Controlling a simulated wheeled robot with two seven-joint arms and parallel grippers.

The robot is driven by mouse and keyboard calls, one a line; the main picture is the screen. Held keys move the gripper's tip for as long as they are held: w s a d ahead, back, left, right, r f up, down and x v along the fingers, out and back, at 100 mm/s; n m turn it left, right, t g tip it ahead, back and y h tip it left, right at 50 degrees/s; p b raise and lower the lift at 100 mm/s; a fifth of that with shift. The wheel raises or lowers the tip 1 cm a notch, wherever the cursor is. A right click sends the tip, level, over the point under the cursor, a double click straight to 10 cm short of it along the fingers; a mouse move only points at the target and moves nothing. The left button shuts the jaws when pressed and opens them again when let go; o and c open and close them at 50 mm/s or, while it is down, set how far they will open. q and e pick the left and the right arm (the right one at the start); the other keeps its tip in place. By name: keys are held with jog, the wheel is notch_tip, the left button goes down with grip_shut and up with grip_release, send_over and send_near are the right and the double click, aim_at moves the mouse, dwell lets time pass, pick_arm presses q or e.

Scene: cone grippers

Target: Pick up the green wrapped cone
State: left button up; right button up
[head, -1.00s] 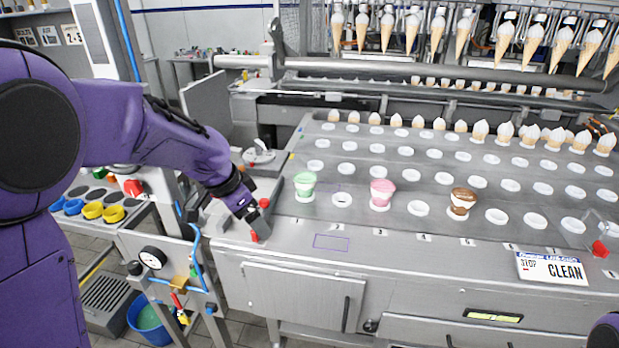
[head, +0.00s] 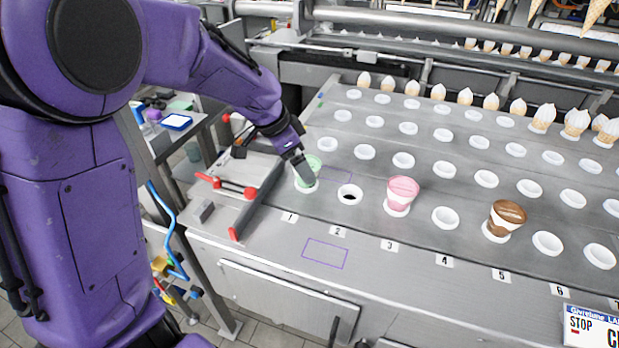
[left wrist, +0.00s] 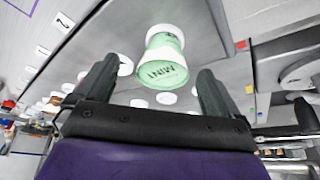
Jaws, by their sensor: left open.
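The green wrapped cone (head: 308,168) stands in the white ring holder near label 1 on the metal plate. My left gripper (head: 303,170) is right at it in the head view and hides part of it. My right gripper is not in view.
A pink cone (head: 402,190) and a brown cone (head: 506,216) stand in holders to the right. An empty holder (head: 349,195) is beside the green cone. Red-handled levers (head: 232,188) are close on the left. White-topped cones (head: 465,96) line the back.

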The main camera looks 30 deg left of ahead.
pick_arm(q)
jog(key=x, duration=0.3)
jog(key=w+p+x, duration=0.1)
jog(key=x, duration=0.2)
jog(key=shift+w, duration=0.25)
jog(key=shift+s, duration=0.15)
jog(key=c, duration=0.7)
